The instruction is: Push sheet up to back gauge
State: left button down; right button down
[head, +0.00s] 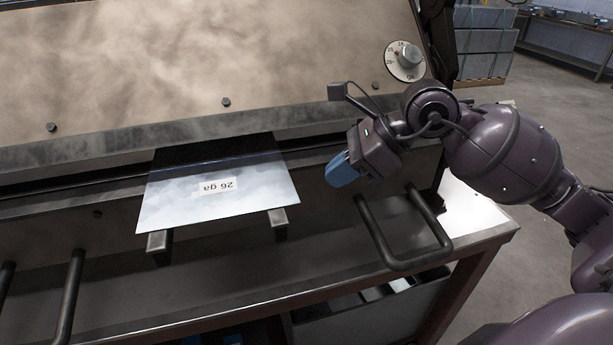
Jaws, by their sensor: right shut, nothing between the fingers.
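The sheet (250,201) is a flat, light metal piece with a "26 ga" label that reads upside down. It lies across two short support arms (279,221), its far part in dark shadow under the machine's upper beam (215,130). The back gauge is hidden behind the beam. My right gripper (342,172), with blue fingertips, is shut and empty. It is to the right of the sheet, apart from it, in front of the machine. My left gripper does not show.
A black bar handle (405,262) stands out below my right gripper, and another (70,297) is at the left. A round dial (405,61) is on the machine's upper right. A bin (365,305) sits under the bench. Open floor lies to the right.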

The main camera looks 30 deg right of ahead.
aim_at(290, 182)
jog(key=shift+w+a+f, duration=0.15)
jog(key=shift+w+a, duration=0.3)
jog(key=shift+a, duration=0.25)
jog(key=shift+w+a+f, duration=0.2)
jog(key=shift+w+a, duration=0.3)
jog(key=shift+a, duration=0.2)
jog(key=shift+w+a+f, duration=0.15)
jog(key=shift+w+a, duration=0.3)
jog(key=shift+a, duration=0.25)
jog(key=shift+w+a, duration=0.5)
jog(key=shift+a, duration=0.15)
jog(key=shift+d+f, duration=0.1)
